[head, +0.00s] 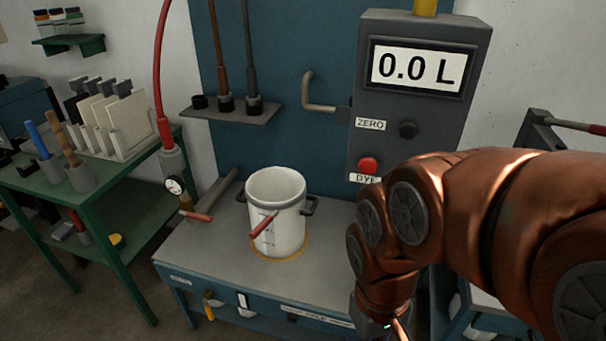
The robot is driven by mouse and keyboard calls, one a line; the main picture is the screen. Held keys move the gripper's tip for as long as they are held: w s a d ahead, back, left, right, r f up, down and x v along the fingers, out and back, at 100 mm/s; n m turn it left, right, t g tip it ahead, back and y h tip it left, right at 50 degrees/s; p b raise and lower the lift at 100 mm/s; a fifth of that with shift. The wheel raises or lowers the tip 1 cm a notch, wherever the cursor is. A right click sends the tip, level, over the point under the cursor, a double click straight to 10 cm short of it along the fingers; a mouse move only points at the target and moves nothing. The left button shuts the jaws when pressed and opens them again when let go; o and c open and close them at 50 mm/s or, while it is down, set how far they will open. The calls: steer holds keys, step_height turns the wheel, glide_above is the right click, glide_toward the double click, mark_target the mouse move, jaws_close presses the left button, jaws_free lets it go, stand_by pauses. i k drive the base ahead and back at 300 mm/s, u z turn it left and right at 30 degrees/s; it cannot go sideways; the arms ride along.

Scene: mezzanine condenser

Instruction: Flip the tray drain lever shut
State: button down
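A small yellow-handled lever (208,305) hangs downward on the blue front of the bench, near its left end. I cannot read a label that names it as the tray drain lever. A red-handled lever (197,216) sits by a gauge at the bench's back left, and another red handle (264,224) crosses the front of the white pot. My gripper (392,327) is low in the picture, right of the pot and apart from all three levers. It is mostly hidden by my arm and cut by the lower edge, so its fingers do not show clearly.
The white pot (287,232) stands on a yellow ring on the grey bench top (205,262). A grey panel (425,55) reads 0.0 L, with a red DYE button (368,165). A green rack table (110,215) stands left. The bench top around the pot is mostly clear.

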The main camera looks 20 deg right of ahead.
mark_target(207, 306)
steer(key=k, duration=1.2)
steer(key=u, duration=0.65)
steer(key=i, duration=0.45)
steer(key=u, duration=0.7)
steer(key=i, duration=1.05)
steer(key=z, duration=0.6)
steer(key=i, duration=0.95)
steer(key=z, duration=0.3)
steer(key=k, duration=0.65)
steer(key=u, duration=0.7)
steer(key=i, duration=0.15)
steer(key=u, duration=0.15)
